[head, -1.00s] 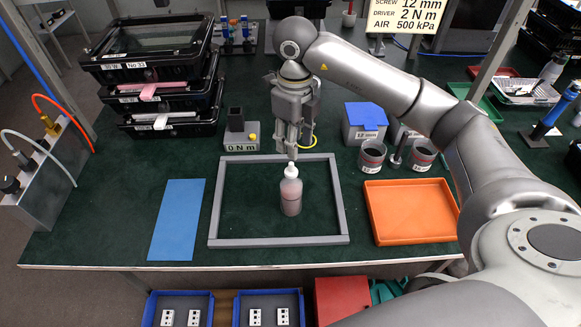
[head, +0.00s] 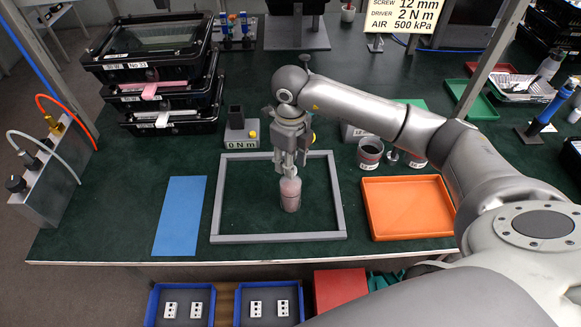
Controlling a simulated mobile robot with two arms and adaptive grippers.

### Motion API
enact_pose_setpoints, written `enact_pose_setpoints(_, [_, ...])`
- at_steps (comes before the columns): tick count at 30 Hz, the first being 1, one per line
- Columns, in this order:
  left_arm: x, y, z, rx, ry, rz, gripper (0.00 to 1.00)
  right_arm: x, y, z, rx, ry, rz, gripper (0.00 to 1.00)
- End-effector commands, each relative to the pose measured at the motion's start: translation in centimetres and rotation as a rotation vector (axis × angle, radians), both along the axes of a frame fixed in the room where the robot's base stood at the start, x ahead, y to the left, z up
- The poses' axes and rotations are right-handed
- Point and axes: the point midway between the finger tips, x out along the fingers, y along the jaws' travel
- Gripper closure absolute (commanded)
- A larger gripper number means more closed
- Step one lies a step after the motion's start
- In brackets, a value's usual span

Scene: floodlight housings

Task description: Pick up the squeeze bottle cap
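The squeeze bottle (head: 290,195), translucent with pinkish contents, stands upright inside the grey frame on the green bench. My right gripper (head: 290,172) points down right at the top of the bottle, with its fingers over the place of the cap. The white cap is hidden by the fingers, and I cannot tell whether they are closed on it. My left gripper is not in view.
The grey frame (head: 278,238) surrounds the bottle. A blue mat (head: 180,215) lies to its left and an orange tray (head: 408,208) to its right. Grey cups (head: 369,153) stand behind the tray. Stacked black cases (head: 150,65) stand at the back left.

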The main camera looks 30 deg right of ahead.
Motion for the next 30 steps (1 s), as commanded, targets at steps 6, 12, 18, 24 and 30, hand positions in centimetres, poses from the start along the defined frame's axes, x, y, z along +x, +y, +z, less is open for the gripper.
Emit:
enact_pose_setpoints(6, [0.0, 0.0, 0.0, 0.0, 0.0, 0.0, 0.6, 0.0, 0.0, 0.0, 0.0, 0.0, 0.0, 0.99])
enact_pose_setpoints(12, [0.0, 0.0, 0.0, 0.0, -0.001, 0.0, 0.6, 0.0, 0.0, 0.1, 0.0, 0.0, 0.0, 1.0])
enact_pose_setpoints(18, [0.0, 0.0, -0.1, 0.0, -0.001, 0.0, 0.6, 0.0, 0.0, 0.1, 0.0, 0.0, 0.0, 1.0])
enact_pose_setpoints(24, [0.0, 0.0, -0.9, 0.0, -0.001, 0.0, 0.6, 0.1, 0.0, 1.0, 0.002, -0.004, 0.0, 1.0])
enact_pose_setpoints(30, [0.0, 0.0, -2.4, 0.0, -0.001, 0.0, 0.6, -0.6, 0.8, 4.1, 0.003, -0.005, 0.005, 1.0])
